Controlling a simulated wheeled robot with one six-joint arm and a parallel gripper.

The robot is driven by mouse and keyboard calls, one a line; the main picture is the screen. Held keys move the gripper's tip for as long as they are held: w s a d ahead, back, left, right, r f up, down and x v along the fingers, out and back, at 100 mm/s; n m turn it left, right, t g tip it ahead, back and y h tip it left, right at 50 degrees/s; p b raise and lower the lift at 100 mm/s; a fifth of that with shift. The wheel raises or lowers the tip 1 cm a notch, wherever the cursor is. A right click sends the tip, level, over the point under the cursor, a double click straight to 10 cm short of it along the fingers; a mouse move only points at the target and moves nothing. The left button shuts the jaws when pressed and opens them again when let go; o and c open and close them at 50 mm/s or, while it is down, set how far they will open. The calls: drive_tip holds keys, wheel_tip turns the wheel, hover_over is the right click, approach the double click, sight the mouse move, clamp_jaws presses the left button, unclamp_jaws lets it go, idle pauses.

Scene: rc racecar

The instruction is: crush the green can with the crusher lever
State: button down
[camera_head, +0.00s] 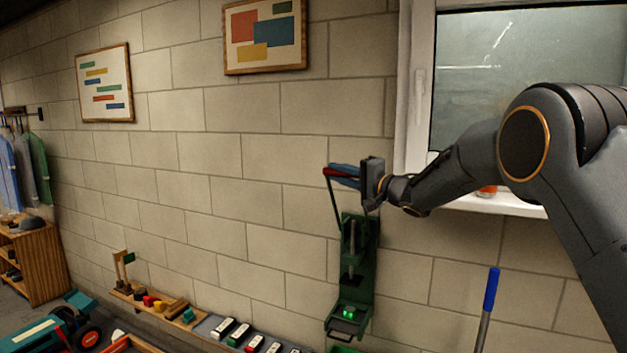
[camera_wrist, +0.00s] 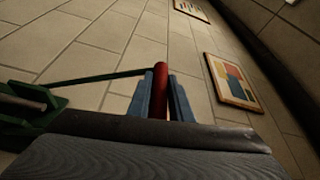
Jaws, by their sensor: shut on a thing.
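The green can crusher (camera_head: 361,262) is fixed to the block wall, with its lever arm raised. The lever's red handle (camera_head: 329,171) is at the top left of the crusher; in the wrist view the handle (camera_wrist: 160,88) sits between the two blue fingers. My gripper (camera_head: 344,173) is shut on this red handle. The green can (camera_head: 348,312) stands at the bottom of the crusher, below the raised press part; only a small bright green part of it shows. In the wrist view the crusher's green frame (camera_wrist: 22,108) is at the left edge, and the can is not visible.
A window sill (camera_head: 494,203) is right of the crusher, with a small orange-red object on it. A blue-handled pole (camera_head: 491,290) stands at lower right. A low shelf (camera_head: 200,325) with small toy cars and blocks runs along the wall at lower left.

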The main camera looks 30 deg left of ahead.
drive_tip(key=shift+w+a+r, duration=0.15)
drive_tip(key=shift+r, duration=0.1)
drive_tip(key=c, duration=1.6)
unclamp_jaws()
drive_tip(key=shift+f, duration=0.15)
drive_tip(key=shift+f, duration=0.1)
drive_tip(key=shift+d, duration=0.45)
drive_tip(key=b+v, duration=0.2)
drive_tip(key=v, duration=0.4)
drive_tip(key=shift+d+b, duration=0.3)
drive_tip(key=shift+s+d, duration=0.15)
drive_tip(key=shift+s, duration=0.1)
